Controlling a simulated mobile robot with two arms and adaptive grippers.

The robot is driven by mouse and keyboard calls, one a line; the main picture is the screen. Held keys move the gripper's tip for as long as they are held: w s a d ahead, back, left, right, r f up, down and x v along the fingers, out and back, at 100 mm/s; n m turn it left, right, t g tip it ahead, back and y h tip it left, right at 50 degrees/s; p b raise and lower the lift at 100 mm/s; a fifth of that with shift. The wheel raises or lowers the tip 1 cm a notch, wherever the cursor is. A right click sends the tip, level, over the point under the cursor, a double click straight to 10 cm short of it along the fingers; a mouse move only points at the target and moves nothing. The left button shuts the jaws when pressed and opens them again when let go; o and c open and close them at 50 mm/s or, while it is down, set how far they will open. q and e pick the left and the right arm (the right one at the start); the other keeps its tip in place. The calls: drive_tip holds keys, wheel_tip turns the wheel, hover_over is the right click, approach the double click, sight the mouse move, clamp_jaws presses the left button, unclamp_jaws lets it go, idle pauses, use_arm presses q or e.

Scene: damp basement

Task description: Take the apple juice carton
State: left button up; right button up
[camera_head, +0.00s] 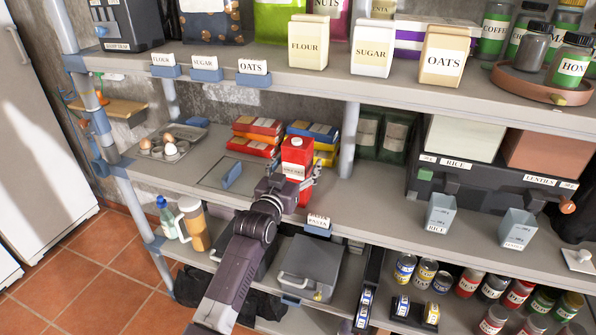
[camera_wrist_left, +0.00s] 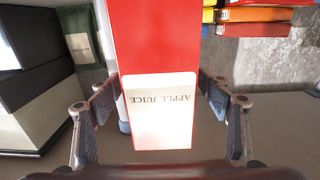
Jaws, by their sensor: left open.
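The apple juice carton (camera_head: 297,157) is red with a pale label. It stands upright on the middle shelf, in front of bright packets. In the left wrist view the carton (camera_wrist_left: 156,45) fills the middle, and its label reads APPLE JUICE upside down. My left gripper (camera_head: 291,180) is at the near side of the carton and hides part of its lower body. In the wrist view the open fingers (camera_wrist_left: 160,88) lie on either side of the carton, with small gaps visible. My right gripper is not in view.
Red and yellow packets (camera_head: 256,130) lie behind the carton. A shelf post (camera_head: 349,139) stands to its right. An egg tray (camera_head: 163,149) is at the left. Black bins with RICE and LENTILS labels (camera_head: 490,185) stand at the right.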

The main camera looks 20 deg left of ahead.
use_arm(q)
clamp_jaws()
drive_tip(key=shift+r, duration=0.25)
idle(0.4)
